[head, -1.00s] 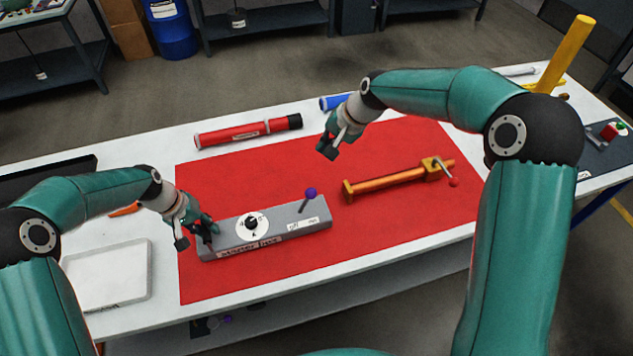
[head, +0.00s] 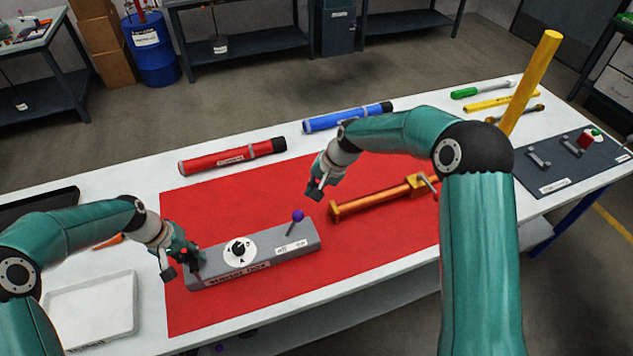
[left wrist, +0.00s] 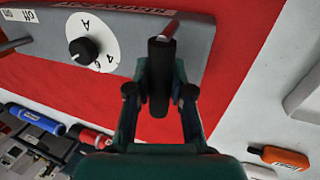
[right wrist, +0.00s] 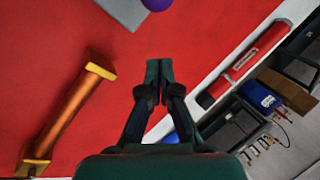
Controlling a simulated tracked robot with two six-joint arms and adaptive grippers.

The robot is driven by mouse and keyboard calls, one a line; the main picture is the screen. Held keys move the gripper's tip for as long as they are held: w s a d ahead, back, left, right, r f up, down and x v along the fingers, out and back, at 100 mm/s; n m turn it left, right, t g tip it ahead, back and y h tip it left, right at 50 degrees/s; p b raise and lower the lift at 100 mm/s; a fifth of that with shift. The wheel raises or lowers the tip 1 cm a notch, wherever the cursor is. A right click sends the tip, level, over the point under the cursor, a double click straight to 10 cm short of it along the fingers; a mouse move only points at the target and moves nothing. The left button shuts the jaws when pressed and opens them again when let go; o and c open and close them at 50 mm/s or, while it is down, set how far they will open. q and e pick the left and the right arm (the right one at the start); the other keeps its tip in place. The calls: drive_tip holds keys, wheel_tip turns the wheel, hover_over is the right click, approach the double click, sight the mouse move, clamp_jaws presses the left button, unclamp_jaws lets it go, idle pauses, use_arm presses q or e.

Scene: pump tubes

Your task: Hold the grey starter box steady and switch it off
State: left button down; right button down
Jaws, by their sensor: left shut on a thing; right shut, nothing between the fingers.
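The grey starter box (head: 215,277) lies on the red mat. It carries a white dial with a black knob (head: 239,249) and, toward its right end, a lever with a purple ball (head: 298,216), leaning slightly right. My left gripper (head: 183,267) is shut on the box's left end; the left wrist view shows a dark upright grip (left wrist: 162,75) between its fingers, and the box (left wrist: 195,42) beyond. My right gripper (head: 315,196) is shut and empty, above and right of the purple ball, apart from it. The right wrist view shows the ball (right wrist: 157,4) at the top edge.
An orange cylinder with a crank (head: 375,203) lies right of the box. Red (head: 225,158) and blue (head: 345,118) tubes lie behind. A white tray (head: 133,302) is at front left, a yellow post (head: 530,84) at back right. Red mat (head: 270,300) is bare before the box.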

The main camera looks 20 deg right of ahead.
sight(292, 225)
drive_tip(key=shift+s+a+f, duration=0.55)
drive_tip(key=shift+a+f, duration=0.15)
drive_tip(key=shift+a, duration=0.15)
drive_tip(key=shift+s+a+f, duration=0.5)
drive_tip(key=shift+a+f, duration=0.15)
drive_tip(key=shift+a, duration=0.2)
